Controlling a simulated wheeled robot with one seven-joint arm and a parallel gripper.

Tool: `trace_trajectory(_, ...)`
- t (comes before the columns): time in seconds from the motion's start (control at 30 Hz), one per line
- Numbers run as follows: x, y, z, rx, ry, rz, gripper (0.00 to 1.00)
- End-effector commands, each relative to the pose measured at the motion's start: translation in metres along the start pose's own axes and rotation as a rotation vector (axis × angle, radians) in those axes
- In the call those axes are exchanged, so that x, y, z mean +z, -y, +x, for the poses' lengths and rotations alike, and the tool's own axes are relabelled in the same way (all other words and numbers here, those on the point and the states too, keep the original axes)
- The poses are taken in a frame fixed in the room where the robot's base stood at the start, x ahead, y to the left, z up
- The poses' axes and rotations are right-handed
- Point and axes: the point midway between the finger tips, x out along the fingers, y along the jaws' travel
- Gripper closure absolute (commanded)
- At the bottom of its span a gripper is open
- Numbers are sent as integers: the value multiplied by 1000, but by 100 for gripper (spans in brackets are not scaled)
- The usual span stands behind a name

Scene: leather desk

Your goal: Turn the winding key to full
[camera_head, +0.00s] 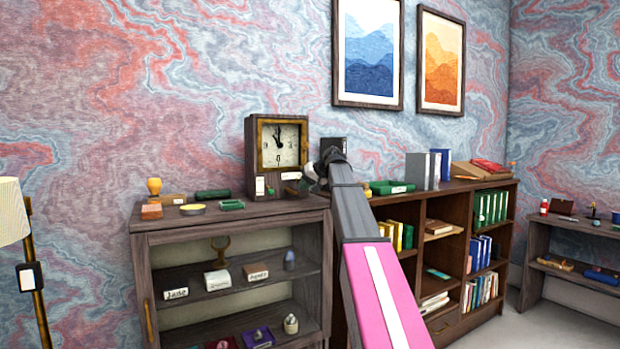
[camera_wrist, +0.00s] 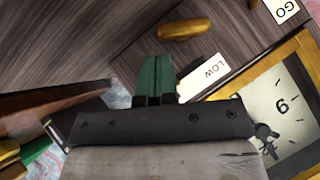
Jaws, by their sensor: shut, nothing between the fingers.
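The clock (camera_head: 255,150) stands on top of the dark cabinet, with a brass frame and a pale dial. Its dial (camera_wrist: 285,118) and frame fill the right of the wrist view. A brass-coloured oblong piece (camera_wrist: 183,29), which looks like the winding key, lies flat against dark wood below the frame. A white LOW tag (camera_wrist: 203,77) is beside it, and a GO tag (camera_wrist: 284,8) is at the top right corner. My gripper (camera_wrist: 158,62) has its green fingers shut together and empty. The fingertips appear just short of the brass piece, with a gap in the picture; depth is unclear.
A yellow-handled stamp (camera_head: 154,187), a yellow tin (camera_head: 193,209) and green items (camera_head: 231,205) lie left of the clock on the cabinet top. Binders (camera_head: 418,170) stand on the bookcase at right. My arm crosses the space between cabinet and bookcase.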

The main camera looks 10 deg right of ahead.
Motion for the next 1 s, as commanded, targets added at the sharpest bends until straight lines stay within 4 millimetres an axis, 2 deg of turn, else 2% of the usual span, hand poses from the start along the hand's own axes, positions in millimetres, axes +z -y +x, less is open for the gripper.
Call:
trace_trajectory(0.2, 10, 0, 9, 0, -1, 0, 100)
trace_trajectory(0.6, 10, -1, 10, -8, -1, 8, 100)
trace_trajectory(1.0, 18, -10, 18, -196, 1, 198, 100)
